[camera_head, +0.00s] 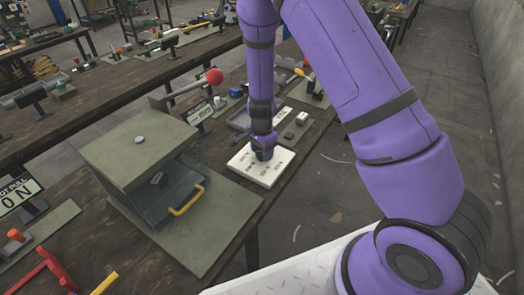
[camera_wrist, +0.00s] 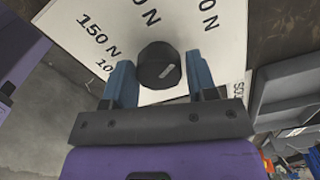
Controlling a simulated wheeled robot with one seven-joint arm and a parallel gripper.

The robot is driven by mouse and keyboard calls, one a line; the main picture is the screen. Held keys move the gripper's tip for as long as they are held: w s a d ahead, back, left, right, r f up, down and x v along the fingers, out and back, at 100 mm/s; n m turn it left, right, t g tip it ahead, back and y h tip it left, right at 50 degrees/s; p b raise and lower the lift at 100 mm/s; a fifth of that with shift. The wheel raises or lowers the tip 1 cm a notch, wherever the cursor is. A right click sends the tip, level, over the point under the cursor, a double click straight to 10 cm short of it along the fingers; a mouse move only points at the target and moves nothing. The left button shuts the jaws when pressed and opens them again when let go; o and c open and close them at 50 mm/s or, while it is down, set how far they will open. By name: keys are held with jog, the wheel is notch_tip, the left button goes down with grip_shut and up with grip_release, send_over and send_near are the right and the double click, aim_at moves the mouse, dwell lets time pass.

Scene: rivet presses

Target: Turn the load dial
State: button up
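The load dial (camera_wrist: 160,65) is a round black knob with a pale pointer mark, on a white panel (camera_wrist: 228,60). Black newton labels, one reading 150 N, are printed around it. In the head view the white panel (camera_head: 243,168) lies at the bench's right edge. My gripper (camera_head: 263,153) points down over the panel and hides the dial there. In the wrist view the two blue fingers of my gripper (camera_wrist: 160,80) stand on the left and right of the knob, very close to its sides. Whether both fingers touch it I cannot tell.
A grey-green press box (camera_head: 140,140) with a yellow handle (camera_head: 187,201) stands left of the panel. A lever with a red ball (camera_head: 214,76) rises behind it. A grey tray (camera_head: 240,120) and small blocks lie behind the panel.

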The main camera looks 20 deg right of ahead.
jog(key=shift+o, duration=1.3)
notch_tip(320, 180, up, 11)
jog(key=shift+f, duration=0.1)
jog(key=s+d+r+n+t+y, duration=0.15)
jog(key=s+r+n, duration=0.35)
jog(key=r, duration=0.6)
jog(key=s+d+r+n+t+y, duration=0.1)
jog(key=s+d+r+n, duration=0.1)
jog(key=s+r, duration=0.65)
jog(key=s+d+r+n+t+h, duration=0.1)
jog(key=s+r+n, duration=0.2)
jog(key=s+r, duration=0.2)
jog(key=s+d+r+n+t+h, duration=0.1)
jog(key=s+r+n, duration=0.3)
jog(key=s, duration=0.6)
notch_tip(320, 180, up, 2)
jog(key=shift+s+d+r+t, duration=0.25)
jog(key=shift+s+d+t, duration=0.15)
jog(key=shift+d, duration=0.3)
